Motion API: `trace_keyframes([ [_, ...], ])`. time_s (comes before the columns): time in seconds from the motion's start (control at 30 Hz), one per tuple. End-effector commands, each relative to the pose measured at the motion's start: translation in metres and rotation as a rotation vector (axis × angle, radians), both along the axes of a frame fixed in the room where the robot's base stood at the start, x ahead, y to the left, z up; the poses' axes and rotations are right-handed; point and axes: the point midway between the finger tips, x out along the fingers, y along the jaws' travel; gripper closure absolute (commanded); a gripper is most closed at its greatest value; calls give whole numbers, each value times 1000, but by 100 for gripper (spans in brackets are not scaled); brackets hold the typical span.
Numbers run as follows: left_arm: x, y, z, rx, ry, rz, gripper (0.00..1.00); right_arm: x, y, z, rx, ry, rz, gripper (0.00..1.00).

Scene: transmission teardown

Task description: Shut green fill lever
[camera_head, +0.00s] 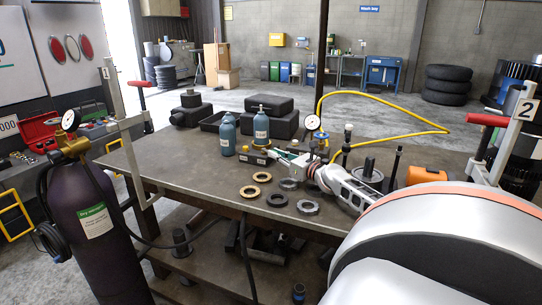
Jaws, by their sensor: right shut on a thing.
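The green fill lever (281,154) shows as a small green piece on the small valve block (255,157) with gauges and fittings, on the workbench. My right arm reaches in from the lower right, and its gripper (293,160) is at the lever, shut on it. The fingers and arm hide part of the lever, so its exact angle is hard to tell. My left gripper is not in view.
A pressure gauge (312,122) and yellow hose (395,98) are beyond my gripper. Several rings (249,191) lie on the workbench (195,165). A dark cylinder (95,230) stands at left. The bench's left part is clear.

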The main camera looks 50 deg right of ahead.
Motion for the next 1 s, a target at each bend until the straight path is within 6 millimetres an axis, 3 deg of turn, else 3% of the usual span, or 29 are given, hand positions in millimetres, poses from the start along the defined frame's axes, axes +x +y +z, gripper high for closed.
trace_keyframes([
  [0.47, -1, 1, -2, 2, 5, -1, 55, -2, -3, 2, -2, -1, 1, 100],
  [0.5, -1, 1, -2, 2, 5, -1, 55, -2, -3, 2, -2, -1, 1, 78],
  [0.53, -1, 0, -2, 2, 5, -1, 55, -2, -3, 2, -2, -1, 1, 72],
  [1.0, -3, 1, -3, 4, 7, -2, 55, -6, -1, 0, -1, 1, 3, 72],
])
